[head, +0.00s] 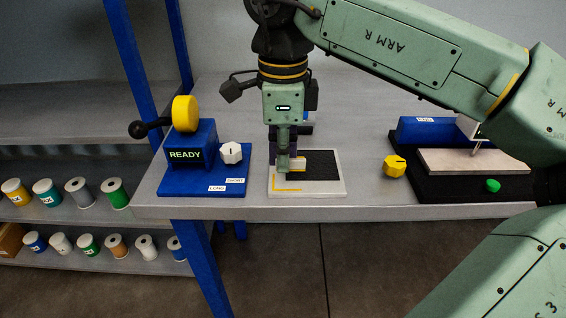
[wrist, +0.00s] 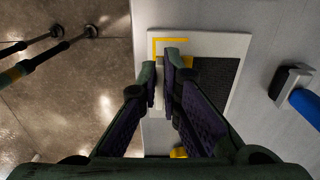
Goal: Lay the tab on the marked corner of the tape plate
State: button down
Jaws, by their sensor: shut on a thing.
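The tape plate (head: 334,186) is a pale slab with a dark pad on its right part. A yellow L marks its near left corner (head: 288,189). In the wrist view the plate (wrist: 215,42) lies under the fingertips, and the yellow mark (wrist: 168,41) shows just beyond them. My gripper (head: 289,166) points down over the plate's left part, just behind the mark. In the wrist view my gripper (wrist: 163,75) is shut on a pale piece (wrist: 159,93), apparently the tab, mostly hidden by the fingers. I cannot tell whether it touches the plate.
A blue READY device (head: 186,155) with a yellow wheel and white knob stands left of the plate. A yellow knob (head: 394,166) and a black-based press with a beige board (head: 470,160) are to the right. The bench's front edge is close. Spools fill shelves at left.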

jog(key=shift+w, duration=0.25)
jog(key=shift+f, duration=1.8)
jog(key=shift+f, duration=0.25)
jog(key=c, duration=1.8)
grip_release()
jog(key=shift+r, duration=0.1)
notch_tip(320, 180, up, 12)
jog(key=shift+r, duration=0.2)
